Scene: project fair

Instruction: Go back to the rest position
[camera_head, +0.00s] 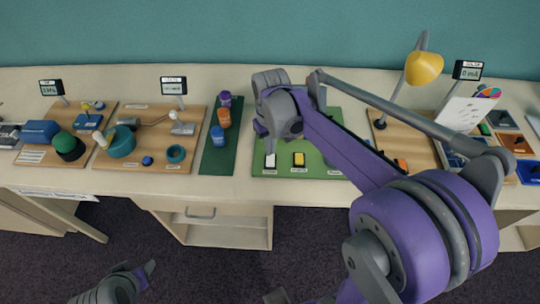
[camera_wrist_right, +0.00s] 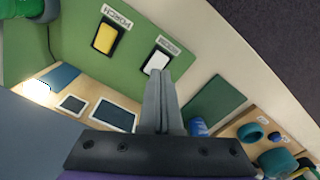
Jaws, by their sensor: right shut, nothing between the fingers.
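My right arm reaches in from the lower right, over the table, in the head view. Its right gripper (camera_head: 268,143) is at the green board (camera_head: 325,120), near the white switch (camera_head: 270,160) and the yellow switch (camera_head: 298,159), partly hidden by its own wrist. In the right wrist view the right gripper (camera_wrist_right: 163,78) shows its two fingers shut together with nothing between them. My left arm shows only as a grey and purple part (camera_head: 115,287) at the bottom left of the head view; its fingers cannot be made out.
The table (camera_head: 225,185) runs along the teal wall. Left of the green board stand a dark green strip (camera_head: 219,162) with coloured cups and two wooden boards (camera_head: 180,157) with small parts. A yellow lamp (camera_head: 424,67) stands at the right. Below is an open-fronted cabinet (camera_head: 230,235).

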